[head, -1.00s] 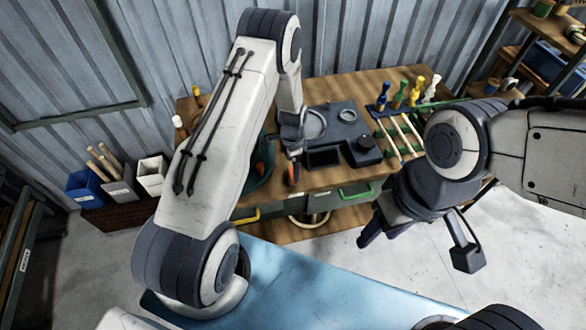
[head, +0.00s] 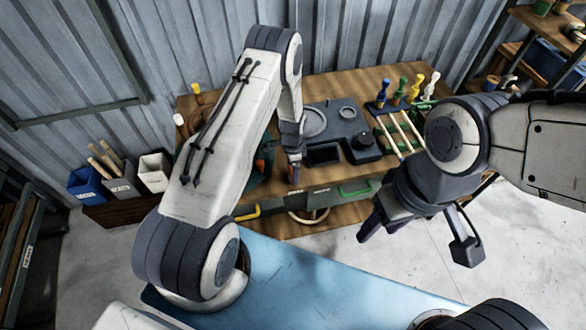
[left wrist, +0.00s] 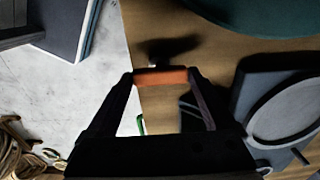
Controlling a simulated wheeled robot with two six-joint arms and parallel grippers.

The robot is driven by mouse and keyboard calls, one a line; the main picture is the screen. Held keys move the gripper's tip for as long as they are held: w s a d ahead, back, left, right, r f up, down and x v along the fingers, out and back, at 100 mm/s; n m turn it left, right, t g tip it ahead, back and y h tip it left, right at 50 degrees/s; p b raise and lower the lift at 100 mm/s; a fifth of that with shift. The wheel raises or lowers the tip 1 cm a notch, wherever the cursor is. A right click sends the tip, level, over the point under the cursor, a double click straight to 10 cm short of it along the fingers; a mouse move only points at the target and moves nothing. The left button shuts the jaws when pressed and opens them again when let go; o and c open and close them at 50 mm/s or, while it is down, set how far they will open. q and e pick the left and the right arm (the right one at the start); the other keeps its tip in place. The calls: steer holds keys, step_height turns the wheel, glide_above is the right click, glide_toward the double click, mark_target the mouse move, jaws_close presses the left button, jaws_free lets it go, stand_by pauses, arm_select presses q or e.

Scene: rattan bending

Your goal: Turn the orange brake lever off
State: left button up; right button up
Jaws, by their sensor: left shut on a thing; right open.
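The orange brake lever (left wrist: 162,77) shows in the left wrist view as a short orange bar with a dark part beyond it, above the wooden bench edge. My left gripper (left wrist: 163,80) is shut on it, one finger at each end of the orange bar. In the head view my left gripper (head: 294,174) is at the front edge of the bench, and the lever is mostly hidden there by the gripper. My right gripper (head: 372,226) is open and empty, in the air in front of the bench, away from the lever.
The workbench (head: 375,82) carries a dark tray unit (head: 338,118), wooden sticks on a green rack and several colored-handled tools. A dark green round part (head: 258,178) sits left of my left gripper. A blue surface (head: 300,275) lies in front. Bins (head: 85,185) stand at left.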

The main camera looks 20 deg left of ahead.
arm_select(q)
steer(key=n+b, duration=0.3)
steer(key=n, duration=0.1)
steer(key=shift+w+f+b, duration=0.1)
steer(key=shift+f+b, duration=0.05)
steer(key=shift+b, duration=0.15)
steer(key=n+b, duration=0.2)
steer(key=n, duration=0.2)
steer(key=shift+n+b, duration=0.3)
steer(key=shift+b, duration=0.1)
steer(key=n+b, duration=0.2)
steer(key=n, duration=0.2)
steer(key=shift+n, duration=0.3)
steer(key=n+b, duration=0.1)
steer(key=n, duration=0.3)
steer(key=shift+r+n+b, duration=0.2)
steer(key=shift+n+b, duration=0.1)
steer(key=shift+b, duration=0.1)
steer(key=shift+w, duration=0.1)
steer(key=o, duration=1.1)
steer(key=shift+r, duration=0.1)
